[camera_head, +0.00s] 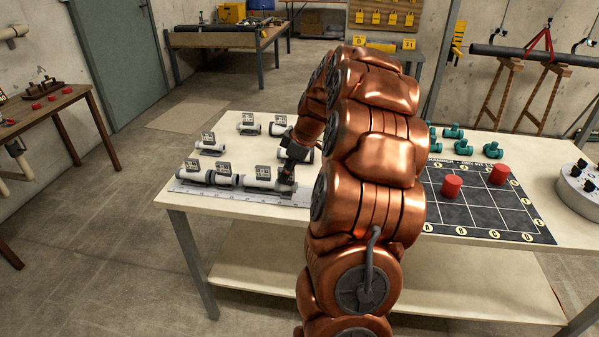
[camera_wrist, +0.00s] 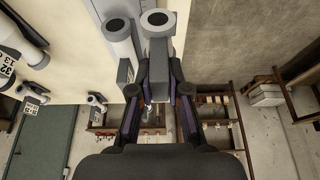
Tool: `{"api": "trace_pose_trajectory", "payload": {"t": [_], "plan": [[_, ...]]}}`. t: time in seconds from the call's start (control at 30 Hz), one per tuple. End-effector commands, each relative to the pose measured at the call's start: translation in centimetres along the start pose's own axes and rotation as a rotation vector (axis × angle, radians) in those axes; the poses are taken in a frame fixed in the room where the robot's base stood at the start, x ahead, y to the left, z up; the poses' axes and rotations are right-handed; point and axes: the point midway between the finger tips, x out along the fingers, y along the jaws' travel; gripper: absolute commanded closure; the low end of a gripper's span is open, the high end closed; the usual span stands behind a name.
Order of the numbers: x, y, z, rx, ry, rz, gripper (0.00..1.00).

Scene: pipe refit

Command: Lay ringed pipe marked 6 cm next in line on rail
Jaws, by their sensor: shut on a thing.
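The rail (camera_head: 240,197) is a pale, ruler-marked strip along the table's front left edge. White-grey pipes with tags lie in line on it: one at the left end (camera_head: 194,172), another beside it (camera_head: 224,174) and a third (camera_head: 262,178) near my gripper. My gripper (camera_head: 287,178) is low at the right part of this row, partly hidden by my arm. In the wrist view my gripper (camera_wrist: 158,98) is shut on a pipe (camera_wrist: 158,22), with another pipe (camera_wrist: 118,35) beside it. I cannot read the held pipe's mark, or tell whether it touches the rail.
Loose tagged pipes lie behind the rail, including one at left (camera_head: 210,144) and one farther back (camera_head: 248,124). Right of my arm are teal fittings (camera_head: 492,150) and a dark grid board (camera_head: 475,205) with red cylinders (camera_head: 451,186). A round grey holder (camera_head: 580,190) stands far right.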

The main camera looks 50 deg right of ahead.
Motion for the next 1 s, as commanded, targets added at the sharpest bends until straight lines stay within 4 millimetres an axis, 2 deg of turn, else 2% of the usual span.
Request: {"api": "trace_pose_trajectory", "payload": {"t": [0.1, 0.4, 0.77, 1.0], "plan": [[-0.2, 1.8, 1.0, 0.003, -0.002, 0.001, 1.0], [-0.5, 4.8, 2.5, 0.003, -0.001, -0.001, 1.0], [-0.6, 5.8, 3.0, 0.001, -0.001, 0.001, 1.0], [1.4, 5.8, 3.9, 0.003, 0.0, -0.002, 1.0]]}}
